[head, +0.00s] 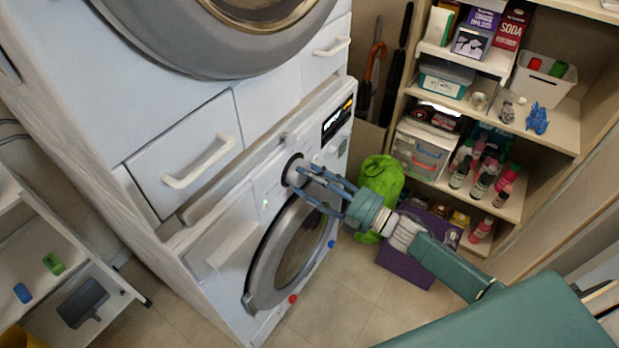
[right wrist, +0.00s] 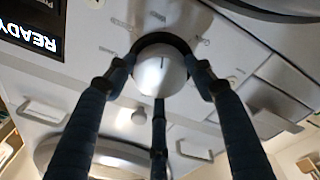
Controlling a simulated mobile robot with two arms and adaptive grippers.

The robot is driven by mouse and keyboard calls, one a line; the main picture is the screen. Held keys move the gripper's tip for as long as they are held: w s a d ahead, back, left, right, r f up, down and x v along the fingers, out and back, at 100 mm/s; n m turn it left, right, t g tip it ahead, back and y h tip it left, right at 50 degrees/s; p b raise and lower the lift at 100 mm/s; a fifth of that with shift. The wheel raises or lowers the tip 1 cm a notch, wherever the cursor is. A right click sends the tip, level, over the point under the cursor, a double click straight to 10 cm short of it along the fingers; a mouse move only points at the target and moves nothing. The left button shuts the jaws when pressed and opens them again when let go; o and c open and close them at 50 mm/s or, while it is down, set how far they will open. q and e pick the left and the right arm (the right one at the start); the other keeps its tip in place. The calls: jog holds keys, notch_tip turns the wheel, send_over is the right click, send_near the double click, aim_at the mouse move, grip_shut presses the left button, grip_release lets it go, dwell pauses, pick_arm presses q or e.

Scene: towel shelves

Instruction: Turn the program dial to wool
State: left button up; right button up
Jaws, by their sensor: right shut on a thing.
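The program dial (right wrist: 158,72) is a round silver knob with a dark mark on its face, set in a dark ring on the washer's white panel. It also shows in the head view (head: 294,172), partly covered by my fingers. My right gripper (head: 305,175) reaches it from the right, its dark blue fingers closed around the dial; it also shows in the right wrist view (right wrist: 160,80). The labels around the dial are too small to read. A display (right wrist: 30,35) beside it reads "READY". My left gripper is not in view.
The washer's round door (head: 290,255) is below the dial. A drawer with a white handle (head: 200,162) sits above. Shelves with bottles and boxes (head: 480,130) stand at the right, with a green bag (head: 380,185) and a purple box (head: 405,262) on the floor.

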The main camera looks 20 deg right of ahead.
jog(key=shift+d, duration=0.1)
jog(key=o, duration=1.1)
jog(key=shift+w+f, duration=0.1)
jog(key=shift+o, duration=0.2)
jog(key=v, duration=1.2)
